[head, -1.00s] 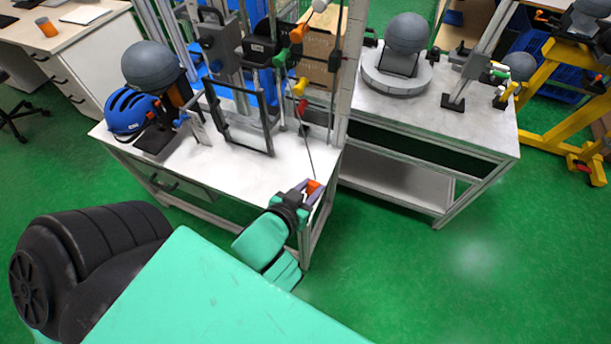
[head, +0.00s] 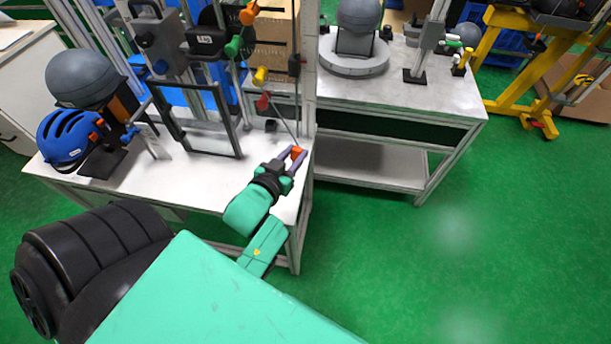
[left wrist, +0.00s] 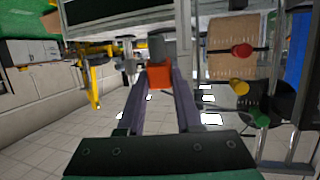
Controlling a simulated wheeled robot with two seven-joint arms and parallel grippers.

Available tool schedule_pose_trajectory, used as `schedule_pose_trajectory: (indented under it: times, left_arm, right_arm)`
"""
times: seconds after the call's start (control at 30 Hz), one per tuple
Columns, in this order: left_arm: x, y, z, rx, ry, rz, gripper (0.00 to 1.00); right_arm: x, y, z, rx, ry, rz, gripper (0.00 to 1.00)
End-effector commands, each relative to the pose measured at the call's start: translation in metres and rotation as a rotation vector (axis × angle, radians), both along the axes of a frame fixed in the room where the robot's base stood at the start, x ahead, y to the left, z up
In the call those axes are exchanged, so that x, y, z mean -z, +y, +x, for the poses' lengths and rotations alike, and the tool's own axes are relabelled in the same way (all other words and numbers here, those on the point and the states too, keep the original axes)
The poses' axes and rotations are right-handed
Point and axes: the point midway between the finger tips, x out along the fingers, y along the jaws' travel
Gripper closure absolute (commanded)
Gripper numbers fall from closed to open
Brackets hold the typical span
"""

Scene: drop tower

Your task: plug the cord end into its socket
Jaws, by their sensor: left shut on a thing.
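My left gripper (head: 295,153) is shut on the orange cord end (head: 298,150), over the right end of the near white table. In the left wrist view the cord end (left wrist: 160,76) sits between the tips of the two purple fingers (left wrist: 158,88), with a grey cylindrical part just beyond it. A thin dark cord (head: 284,119) runs from the cord end up and left toward the tower. I cannot make out which part is the socket. My right gripper is in neither view.
Red (head: 262,101), yellow (head: 260,75) and green (head: 233,45) knobs stick out from the tower, left of the gripper. The green floor (head: 400,270) to the right is clear.

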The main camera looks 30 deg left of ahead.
Motion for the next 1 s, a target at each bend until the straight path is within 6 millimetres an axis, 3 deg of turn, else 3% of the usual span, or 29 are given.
schedule_pose_trajectory:
  times: [0.03,0.23,0.3,0.4,0.6,1.0]
  left_arm:
    - [0.018,0.013,0.008,-0.019,-0.03,0.004,1.0]
    - [0.041,0.091,0.038,-0.139,-0.198,0.03,1.0]
    - [0.042,0.12,0.044,-0.185,-0.252,0.044,1.0]
    - [0.038,0.146,0.046,-0.228,-0.299,0.06,1.0]
    - [0.034,0.157,0.049,-0.244,-0.315,0.068,1.0]
    - [0.051,0.164,0.073,-0.243,-0.313,0.068,1.0]
  right_arm:
    - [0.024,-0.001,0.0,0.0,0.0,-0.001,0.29]
    - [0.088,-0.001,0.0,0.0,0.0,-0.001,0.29]
    - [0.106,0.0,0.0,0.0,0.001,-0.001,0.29]
    - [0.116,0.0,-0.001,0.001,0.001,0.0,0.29]
    - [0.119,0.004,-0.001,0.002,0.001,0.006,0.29]
    - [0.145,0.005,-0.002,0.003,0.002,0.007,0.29]
